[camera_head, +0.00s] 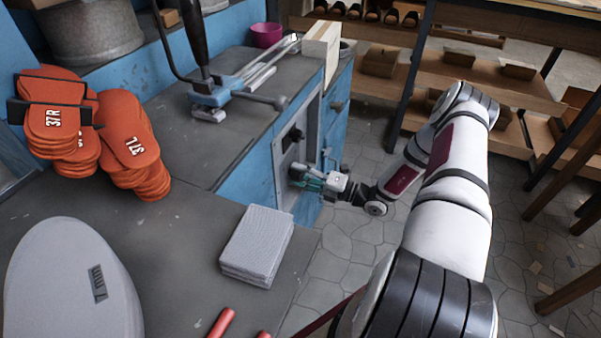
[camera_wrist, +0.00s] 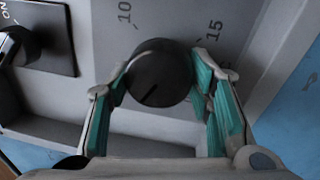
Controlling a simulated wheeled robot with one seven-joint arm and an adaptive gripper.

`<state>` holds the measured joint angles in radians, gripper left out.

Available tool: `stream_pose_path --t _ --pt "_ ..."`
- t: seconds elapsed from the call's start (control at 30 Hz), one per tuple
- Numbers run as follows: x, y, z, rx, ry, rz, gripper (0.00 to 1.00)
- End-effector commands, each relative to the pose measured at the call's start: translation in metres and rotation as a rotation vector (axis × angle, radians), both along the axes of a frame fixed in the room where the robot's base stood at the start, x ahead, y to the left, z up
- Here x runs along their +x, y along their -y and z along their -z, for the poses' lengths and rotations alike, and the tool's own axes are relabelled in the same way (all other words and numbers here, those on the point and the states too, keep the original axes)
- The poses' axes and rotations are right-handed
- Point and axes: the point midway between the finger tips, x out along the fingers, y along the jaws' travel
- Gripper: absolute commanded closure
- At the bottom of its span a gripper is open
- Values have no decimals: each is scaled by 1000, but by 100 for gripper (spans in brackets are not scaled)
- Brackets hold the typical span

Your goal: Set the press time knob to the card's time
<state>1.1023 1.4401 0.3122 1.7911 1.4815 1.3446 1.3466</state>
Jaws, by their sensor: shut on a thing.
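The press time knob (camera_wrist: 160,72) is round and black, on a grey panel in the wrist view. A dark line on its face points to the lower left. The marks 10 (camera_wrist: 124,12) and 15 (camera_wrist: 214,31) show around it, at upper left and upper right; other marks are hidden. My gripper (camera_wrist: 160,80) has its green-padded fingers closed on both sides of the knob. In the head view my gripper (camera_head: 305,180) is at the panel (camera_head: 285,165) on the blue bench front, hiding the knob. No readable time card shows.
A second black knob (camera_wrist: 18,46) marked ON sits left in the wrist view. In the head view, a cream box (camera_head: 321,45) stands at the bench edge above. Orange sandal soles (camera_head: 130,145) and grey sheets (camera_head: 256,245) lie on the bench. Tiled floor is open right of the panel.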

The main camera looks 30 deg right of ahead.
Motion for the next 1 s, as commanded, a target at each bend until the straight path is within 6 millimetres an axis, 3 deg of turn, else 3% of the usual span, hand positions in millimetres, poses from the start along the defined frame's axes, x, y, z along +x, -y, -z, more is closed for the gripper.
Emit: stream_pose_path --t 0.4,1.0 --pt "0 1 0 215 -145 4 81" --pt "0 1 0 271 -184 4 81"
